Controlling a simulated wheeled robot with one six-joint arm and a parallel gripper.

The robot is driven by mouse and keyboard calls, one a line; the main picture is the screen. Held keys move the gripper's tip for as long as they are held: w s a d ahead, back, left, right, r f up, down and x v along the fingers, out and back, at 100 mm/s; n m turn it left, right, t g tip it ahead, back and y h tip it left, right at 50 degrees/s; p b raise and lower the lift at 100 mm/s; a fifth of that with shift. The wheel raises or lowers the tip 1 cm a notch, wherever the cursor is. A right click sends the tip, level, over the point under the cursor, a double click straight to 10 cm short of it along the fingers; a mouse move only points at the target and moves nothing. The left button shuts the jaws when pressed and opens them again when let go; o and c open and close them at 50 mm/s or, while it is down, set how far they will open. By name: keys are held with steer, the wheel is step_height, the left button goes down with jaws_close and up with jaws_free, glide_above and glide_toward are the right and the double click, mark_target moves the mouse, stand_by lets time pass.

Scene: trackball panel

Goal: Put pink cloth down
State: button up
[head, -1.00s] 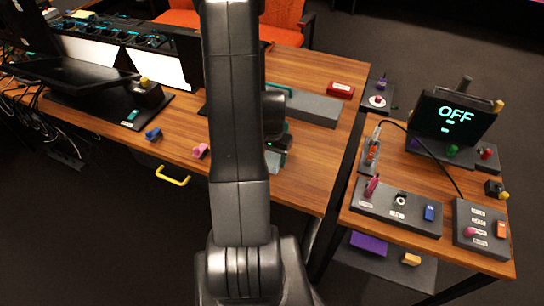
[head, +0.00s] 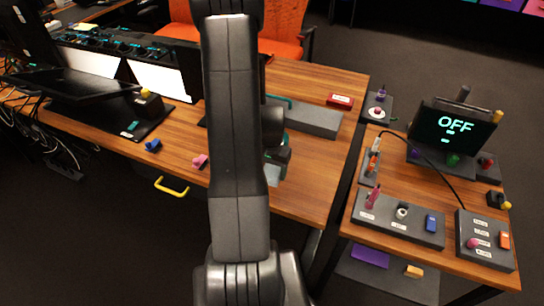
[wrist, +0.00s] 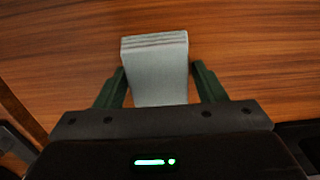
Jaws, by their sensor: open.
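No plainly pink cloth shows. A folded pale grey-green piece, perhaps cloth, (wrist: 160,65) lies on the wooden desk between the fingers of my gripper (wrist: 160,88) in the wrist view. My gripper is open, with a dark green finger on each side of the piece and a small gap at each side. In the head view my gripper (head: 279,156) is low over the desk, partly hidden by my arm, and the pale piece (head: 272,174) shows below it. A small pink object (head: 200,161) sits on the desk left of my arm.
A grey block (head: 312,121) and a red box (head: 340,100) are behind my gripper on the desk (head: 300,190). A blue object (head: 153,145) lies to the left. A side table at right holds control panels (head: 400,219) and an "OFF" screen (head: 458,124).

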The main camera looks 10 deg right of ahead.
mark_target(275, 171)
steer(key=shift+s+d+r+p, duration=0.2)
steer(key=shift+r+p, duration=0.15)
steer(key=shift+p, duration=0.05)
step_height(275, 171, up, 14)
steer(key=shift+s+d+f, duration=0.15)
steer(key=shift+d+f, duration=0.1)
stand_by(0.3)
steer(key=f, duration=1.4)
steer(key=shift+w+a+f+b, duration=0.25)
steer(key=shift+a+b, duration=0.05)
steer(key=shift+a, duration=0.05)
steer(key=shift+s, duration=0.1)
steer(key=shift+r, duration=0.15)
